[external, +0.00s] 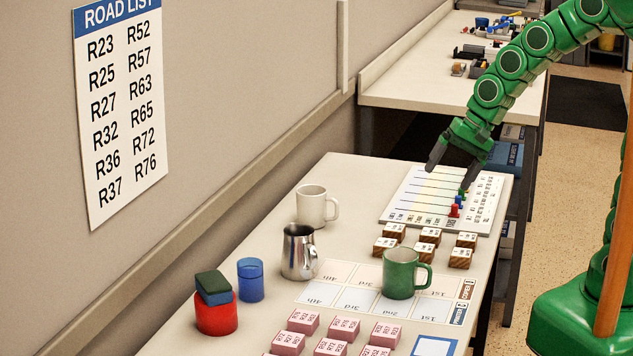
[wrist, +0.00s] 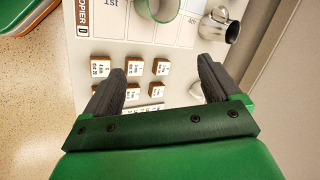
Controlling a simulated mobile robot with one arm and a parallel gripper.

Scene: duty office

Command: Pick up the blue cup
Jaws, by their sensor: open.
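The blue cup (external: 250,279) stands upright on the near left part of the table in the external view, just right of a red container (external: 216,314) with a blue block and a dark green block stacked on it. The blue cup does not show in the wrist view. My gripper (external: 450,174) is open and empty above the white board (external: 405,212) at the table's far end, well away from the cup. In the wrist view, my gripper (wrist: 160,80) has its two dark fingers spread wide, with nothing held between them.
A steel pitcher (external: 299,253) and a white mug (external: 313,207) stand beyond the blue cup. A green mug (external: 400,274) stands on the printed grid. Several wooden blocks (external: 430,236) and pink blocks (external: 343,328) cover other spots. The wall runs along the left.

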